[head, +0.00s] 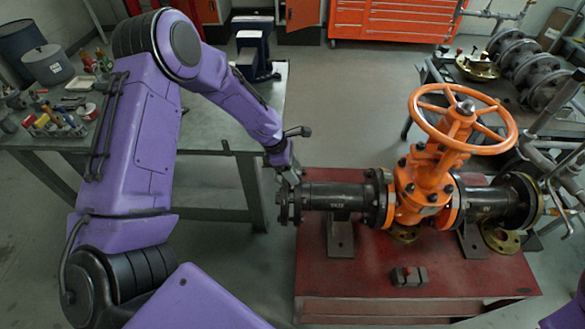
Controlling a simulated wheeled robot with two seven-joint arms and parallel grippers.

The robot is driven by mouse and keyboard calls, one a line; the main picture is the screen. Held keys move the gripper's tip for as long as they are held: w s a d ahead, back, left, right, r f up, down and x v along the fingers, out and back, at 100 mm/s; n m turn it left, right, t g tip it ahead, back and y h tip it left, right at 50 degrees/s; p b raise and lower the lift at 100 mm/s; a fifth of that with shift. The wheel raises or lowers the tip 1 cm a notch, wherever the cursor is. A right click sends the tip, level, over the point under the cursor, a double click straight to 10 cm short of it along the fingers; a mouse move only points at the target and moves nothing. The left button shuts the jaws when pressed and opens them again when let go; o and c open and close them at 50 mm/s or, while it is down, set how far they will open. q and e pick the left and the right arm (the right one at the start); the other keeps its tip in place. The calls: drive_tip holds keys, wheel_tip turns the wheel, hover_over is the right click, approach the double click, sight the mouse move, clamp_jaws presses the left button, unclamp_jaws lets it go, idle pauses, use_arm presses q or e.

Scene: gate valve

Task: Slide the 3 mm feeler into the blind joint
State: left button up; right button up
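The blind joint (290,204) is the dark bolted flange pair at the left end of the black pipe, left of the orange gate valve (428,178). My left gripper (289,179) points down just above this joint, close to its upper edge. Its fingers are small and dark against the flange, so I cannot tell whether they are open or shut, or whether they touch the joint. I cannot make out the 3 mm feeler. The gap between the flanges is too small to see. My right gripper is out of view.
The valve's orange handwheel (463,121) stands high over the red stand (350,275). A small dark block (409,276) lies on the stand's front. A workbench (215,130) with tools and tins is behind my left arm. Flanges and a coil-like part fill the right bench.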

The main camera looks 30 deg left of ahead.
use_arm(q)
drive_tip(key=b+v, duration=0.1)
drive_tip(key=v, duration=0.9)
drive_tip(key=shift+r, duration=0.25)
